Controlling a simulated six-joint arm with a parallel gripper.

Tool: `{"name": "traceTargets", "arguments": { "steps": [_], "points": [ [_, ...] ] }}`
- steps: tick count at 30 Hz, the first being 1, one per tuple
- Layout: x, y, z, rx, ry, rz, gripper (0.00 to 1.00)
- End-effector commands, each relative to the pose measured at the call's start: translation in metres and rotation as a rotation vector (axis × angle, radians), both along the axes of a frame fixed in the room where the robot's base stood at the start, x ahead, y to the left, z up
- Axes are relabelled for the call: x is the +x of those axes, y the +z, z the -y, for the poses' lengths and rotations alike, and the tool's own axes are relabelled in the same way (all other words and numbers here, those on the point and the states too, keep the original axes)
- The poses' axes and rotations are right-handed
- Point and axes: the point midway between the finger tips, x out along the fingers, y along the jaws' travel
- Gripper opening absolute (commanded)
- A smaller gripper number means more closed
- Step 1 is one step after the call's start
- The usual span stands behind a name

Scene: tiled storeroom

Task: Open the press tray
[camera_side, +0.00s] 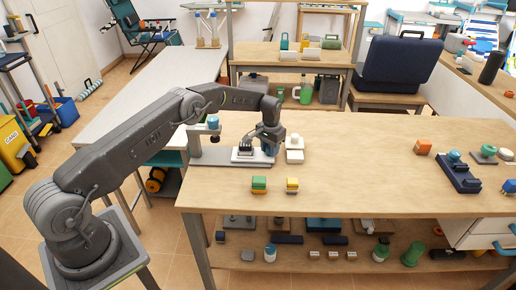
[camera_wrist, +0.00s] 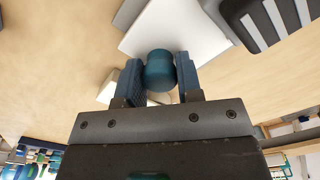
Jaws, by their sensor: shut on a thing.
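The press (camera_side: 230,158) stands at the left part of the wooden table, with a grey base plate and a post carrying a blue-topped head (camera_side: 213,122). Its white tray plate, seen in the wrist view (camera_wrist: 195,38), lies beside the grey base, next to a dark block with pale stripes (camera_wrist: 265,22); the block also shows in the side view (camera_side: 244,150). My gripper (camera_side: 269,148) is low at the right end of the press. In the wrist view its two fingers are closed on a blue round knob (camera_wrist: 160,70) at the tray's near edge. My gripper hides part of the tray in the side view.
White blocks (camera_side: 294,150) stand just right of my gripper. An orange block (camera_side: 423,147) and a dark blue fixture (camera_side: 458,172) are farther right. The table's middle is clear.

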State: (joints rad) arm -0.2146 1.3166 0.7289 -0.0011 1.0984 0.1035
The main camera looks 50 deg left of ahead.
Motion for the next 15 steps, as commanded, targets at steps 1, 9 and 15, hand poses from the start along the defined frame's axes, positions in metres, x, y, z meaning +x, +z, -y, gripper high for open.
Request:
{"name": "traceTargets", "arguments": {
  "steps": [1, 9, 15],
  "points": [
    [0.0039, -0.0005, 0.0022, 0.003, -0.001, 0.007, 0.00],
    [0.0072, 0.0005, 0.0054, 0.003, 0.002, 0.007, 0.00],
    [0.0068, 0.0004, 0.0055, 0.003, 0.002, 0.005, 0.50]
  ]
}}
